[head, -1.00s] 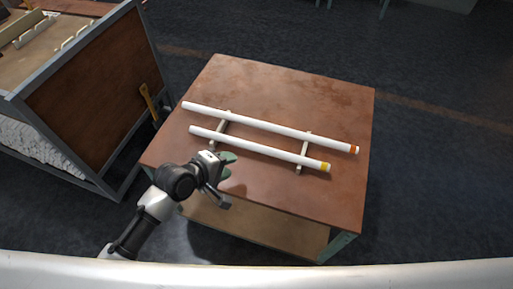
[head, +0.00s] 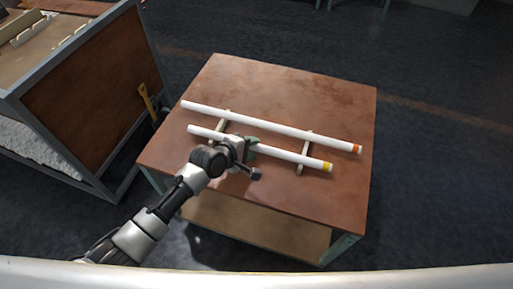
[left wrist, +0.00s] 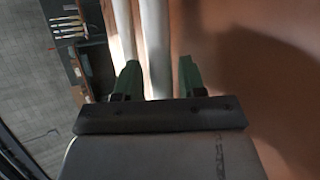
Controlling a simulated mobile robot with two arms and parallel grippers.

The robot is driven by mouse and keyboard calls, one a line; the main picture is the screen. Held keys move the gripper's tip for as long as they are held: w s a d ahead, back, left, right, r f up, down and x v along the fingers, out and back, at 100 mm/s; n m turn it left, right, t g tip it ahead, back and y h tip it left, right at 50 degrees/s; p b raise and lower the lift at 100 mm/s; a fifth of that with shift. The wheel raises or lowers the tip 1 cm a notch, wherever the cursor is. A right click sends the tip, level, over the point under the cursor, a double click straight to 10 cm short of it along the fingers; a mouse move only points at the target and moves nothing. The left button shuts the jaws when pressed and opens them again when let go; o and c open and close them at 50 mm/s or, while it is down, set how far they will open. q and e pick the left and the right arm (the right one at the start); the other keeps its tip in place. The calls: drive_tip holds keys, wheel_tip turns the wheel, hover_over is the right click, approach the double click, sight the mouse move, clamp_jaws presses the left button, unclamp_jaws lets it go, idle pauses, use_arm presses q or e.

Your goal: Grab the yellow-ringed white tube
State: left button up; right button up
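The white tube with a yellow ring (head: 301,158) near its right end lies across two small supports on the table, in front of a second tube. My left gripper (head: 250,148) is over its middle in the head view and hides part of it. In the left wrist view the green fingers (left wrist: 158,70) are apart, with a white tube (left wrist: 156,45) lined up in the gap between them. I cannot tell how far down the fingers reach around it. My right gripper is not in view.
A white tube with an orange-red ring (head: 280,127) lies parallel just behind, close to the left fingers. Two supports (head: 305,145) hold the tubes. The brown table (head: 300,85) is otherwise bare. A metal-framed cart (head: 85,85) stands at left.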

use_arm(q)
drive_tip(key=shift+w+d+f, duration=0.1)
drive_tip(key=shift+d, duration=0.05)
drive_tip(key=c, duration=0.7)
